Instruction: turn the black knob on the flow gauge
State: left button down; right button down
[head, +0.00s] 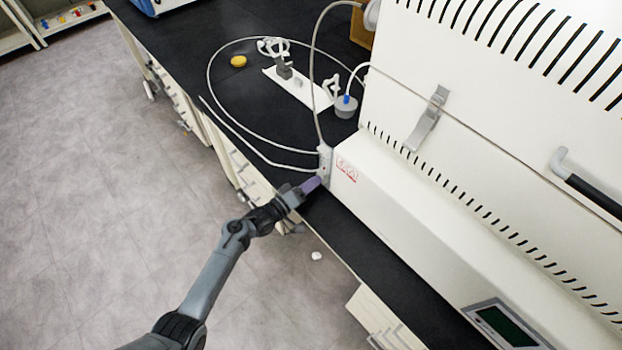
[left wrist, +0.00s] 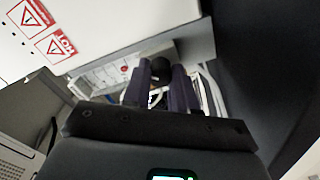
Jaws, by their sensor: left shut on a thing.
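The flow gauge (head: 325,160) is a narrow pale block at the left end of the white machine, beside the red label in the head view. In the left wrist view the flow gauge (left wrist: 105,74) is a pale panel below the warning signs. The black knob (left wrist: 152,70) shows as a dark round shape at the far end of my fingers; in the head view it is hidden. My left gripper (head: 316,184) reaches the gauge's lower end. Its two purple fingers (left wrist: 158,82) are shut on the black knob, one on either side. My right gripper is not in view.
The white freeze dryer (head: 400,195) fills the right side, on a black bench top (head: 360,235). A pale tube (head: 210,85) loops over the bench from the gauge. Open floor is at left.

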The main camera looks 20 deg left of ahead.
pick_arm(q)
jog(key=n+p, duration=0.2)
jog(key=n, duration=0.2)
jog(key=shift+r+n, duration=0.1)
jog(key=shift+n, duration=0.2)
jog(key=shift+n+p, duration=0.85)
jog(key=shift+n, duration=1.05)
jog(key=c, duration=0.9)
grip_release()
jog(key=shift+s, duration=0.1)
